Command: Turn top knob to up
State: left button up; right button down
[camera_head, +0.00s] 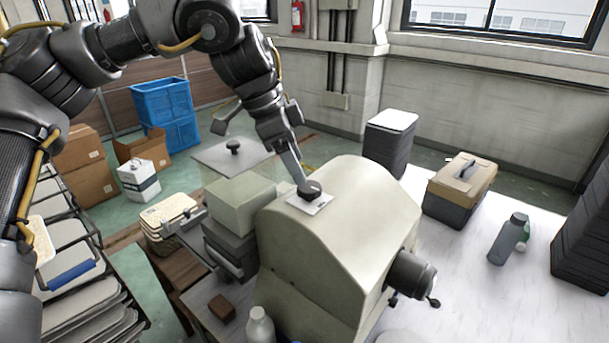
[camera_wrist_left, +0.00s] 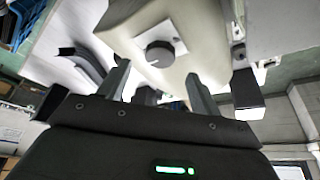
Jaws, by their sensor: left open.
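The top knob (camera_head: 309,190) is a round black dial on a white square plate, set on the rounded top of a beige machine (camera_head: 345,215). In the left wrist view the knob (camera_wrist_left: 160,55) shows beyond the fingertips, roughly centred between them. My left gripper (camera_head: 299,180) is close over the knob from behind, pointing down. Its two fingers stand apart in the left wrist view (camera_wrist_left: 156,78), with nothing held between them. I cannot tell whether a finger touches the knob, nor clearly which way the knob points. My right gripper does not show.
A black cylindrical fitting (camera_head: 412,275) juts from the machine's right side. A toolbox (camera_head: 460,190) and a grey bottle (camera_head: 508,240) stand on the white table to the right. Boxes (camera_head: 240,205) sit close left of the machine. A pale bottle (camera_head: 260,325) is at the front.

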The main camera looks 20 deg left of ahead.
aim_at(308, 186)
pick_arm(q)
jog(key=p+x, duration=0.1)
jog(key=x, duration=0.2)
jog(key=shift+w+d+f, duration=0.15)
jog(key=shift+f, duration=0.2)
jog(key=shift+d+f, duration=0.15)
jog(key=shift+f, duration=0.4)
jog(key=c, duration=1)
jog(key=shift+o, duration=0.2)
